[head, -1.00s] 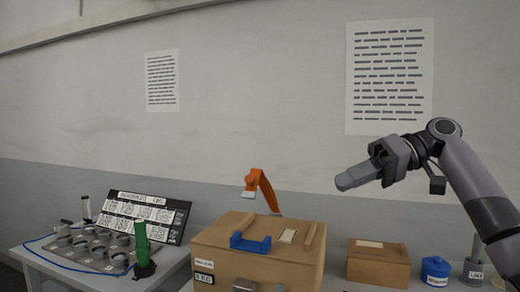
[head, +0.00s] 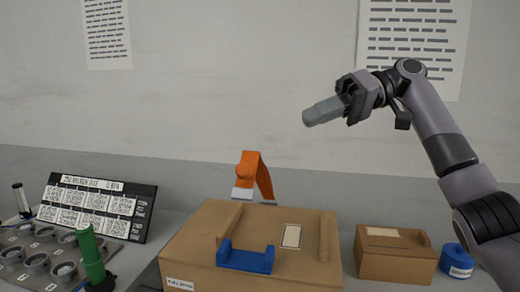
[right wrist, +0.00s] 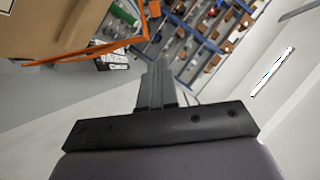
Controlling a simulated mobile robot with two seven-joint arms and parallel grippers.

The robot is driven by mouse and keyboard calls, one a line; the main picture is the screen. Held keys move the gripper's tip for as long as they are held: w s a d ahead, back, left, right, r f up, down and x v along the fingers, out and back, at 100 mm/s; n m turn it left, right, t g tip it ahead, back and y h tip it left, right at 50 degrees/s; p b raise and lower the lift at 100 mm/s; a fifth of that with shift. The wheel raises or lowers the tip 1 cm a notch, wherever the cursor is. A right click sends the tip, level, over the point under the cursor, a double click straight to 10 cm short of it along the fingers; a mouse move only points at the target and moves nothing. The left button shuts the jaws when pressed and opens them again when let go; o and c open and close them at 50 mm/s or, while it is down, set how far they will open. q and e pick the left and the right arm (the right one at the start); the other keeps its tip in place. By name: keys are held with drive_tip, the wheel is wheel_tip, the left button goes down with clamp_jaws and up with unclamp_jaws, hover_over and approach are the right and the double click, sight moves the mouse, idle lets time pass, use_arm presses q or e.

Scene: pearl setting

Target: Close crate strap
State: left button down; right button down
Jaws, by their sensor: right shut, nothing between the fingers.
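A brown crate (head: 190,238) stands on the table in the lower middle of the head view. An orange strap (head: 262,178) rises in a bent loop behind its far edge, with a grey end piece (head: 242,193). A blue latch piece (head: 245,260) sits at the lid's front edge. The strap is apart from the blue piece. My right gripper (head: 306,117) is shut and empty, in the air above and to the right of the strap. My left gripper is out of view.
A smaller brown box (head: 385,262) and a blue round container (head: 456,262) stand to the right. A labelled board (head: 97,205), a tray of round cups (head: 35,262) and a green cylinder (head: 90,255) are at left. Air above the crate is free.

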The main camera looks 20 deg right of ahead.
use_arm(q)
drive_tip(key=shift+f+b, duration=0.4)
use_arm(e)
drive_tip(key=s+f+x, duration=0.1)
drive_tip(key=s+x, duration=0.1)
drive_tip(key=x, duration=0.9)
drive_tip(key=shift+a+f, duration=0.25)
drive_tip(key=shift+f, duration=0.2)
drive_tip(key=shift+s, duration=0.15)
drive_tip(key=shift+f, duration=0.1)
